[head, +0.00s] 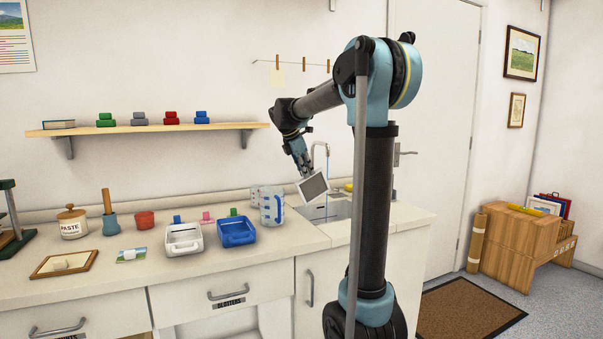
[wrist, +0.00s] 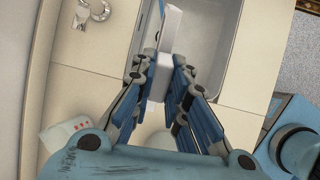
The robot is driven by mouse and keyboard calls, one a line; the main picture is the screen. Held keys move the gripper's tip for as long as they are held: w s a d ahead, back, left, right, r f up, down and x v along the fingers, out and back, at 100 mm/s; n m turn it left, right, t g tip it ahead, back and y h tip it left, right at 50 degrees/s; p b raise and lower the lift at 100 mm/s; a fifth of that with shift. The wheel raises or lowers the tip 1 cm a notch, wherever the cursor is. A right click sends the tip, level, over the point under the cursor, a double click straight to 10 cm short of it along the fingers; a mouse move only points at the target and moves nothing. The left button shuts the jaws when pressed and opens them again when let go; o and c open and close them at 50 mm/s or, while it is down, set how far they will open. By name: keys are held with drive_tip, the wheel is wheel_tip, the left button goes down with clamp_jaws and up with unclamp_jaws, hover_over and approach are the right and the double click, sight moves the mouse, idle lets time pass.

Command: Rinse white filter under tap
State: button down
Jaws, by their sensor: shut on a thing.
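My gripper (head: 306,172) is shut on the white filter (head: 314,188), a white frame around a dark grey mesh. It holds the filter tilted above the left part of the sink (head: 342,209). The tap (head: 327,150) stands behind the filter, its spout curving over the sink. A thin bluish line, seemingly running water, drops just right of the filter; I cannot tell whether it touches. In the wrist view, the filter's white handle (wrist: 157,72) lies between my fingers (wrist: 158,85), above the grey basin (wrist: 212,62). Chrome tap parts (wrist: 90,10) show at upper left.
A blue-patterned jug (head: 272,207) stands close to the sink's left. A white tray (head: 183,239) and a blue tray (head: 237,232) sit on the counter further left. A shelf (head: 150,128) with coloured blocks hangs above. Clips (head: 303,63) hang on a line near my arm.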

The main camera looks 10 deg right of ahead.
sight(319, 170)
drive_tip(key=shift+w+d+f, duration=0.2)
drive_tip(key=shift+w+d, duration=0.45)
drive_tip(key=shift+d, duration=0.2)
drive_tip(key=shift+w+d+f, duration=0.25)
drive_tip(key=shift+w+d, duration=0.45)
drive_tip(key=shift+d, duration=0.15)
drive_tip(key=shift+w+d+f, duration=0.2)
drive_tip(key=shift+w+d, duration=0.45)
drive_tip(key=shift+d, duration=0.2)
drive_tip(key=shift+s+d, duration=0.35)
drive_tip(key=shift+s, duration=0.1)
drive_tip(key=shift+w+a, duration=0.1)
